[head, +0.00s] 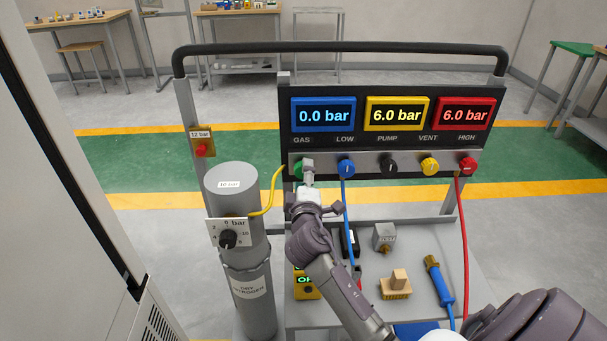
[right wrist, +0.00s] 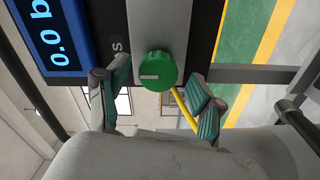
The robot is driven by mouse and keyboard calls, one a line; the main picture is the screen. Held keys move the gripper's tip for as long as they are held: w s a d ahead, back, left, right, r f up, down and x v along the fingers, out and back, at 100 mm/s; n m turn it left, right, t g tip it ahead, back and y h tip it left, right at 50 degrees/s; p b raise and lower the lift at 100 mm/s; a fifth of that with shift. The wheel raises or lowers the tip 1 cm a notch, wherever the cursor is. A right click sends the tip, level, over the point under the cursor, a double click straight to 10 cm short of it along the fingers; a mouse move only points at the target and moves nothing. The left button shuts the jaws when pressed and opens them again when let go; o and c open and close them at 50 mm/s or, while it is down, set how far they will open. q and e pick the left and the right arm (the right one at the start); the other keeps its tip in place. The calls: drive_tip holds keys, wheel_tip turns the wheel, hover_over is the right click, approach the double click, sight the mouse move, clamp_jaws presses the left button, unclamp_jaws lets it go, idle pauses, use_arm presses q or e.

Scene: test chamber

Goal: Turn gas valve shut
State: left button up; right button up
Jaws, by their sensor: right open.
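The gas valve is a round green knob (right wrist: 158,70) with a white mark. It is at the left end of the knob row under the label GAS, and in the head view only its left edge (head: 298,169) shows beside my gripper. My right gripper (head: 307,172) is in front of it. In the right wrist view the open fingers (right wrist: 160,100) stand on either side just short of the knob, with gaps on both sides. The blue display (head: 309,116) reads 0.0 bar; the yellow and red ones read 6.0 bar. My left gripper is not in view.
Blue (head: 346,168), black (head: 390,166), yellow (head: 430,166) and red (head: 467,167) knobs continue the row to the right. A grey cylinder (head: 233,185) with a gauge stands at left. A yellow hose (head: 270,200) runs beside the gripper. Tools lie on the cart shelf (head: 410,315).

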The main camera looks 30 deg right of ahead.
drive_tip(key=v, duration=1)
drive_tip(key=shift+s+a, duration=0.25)
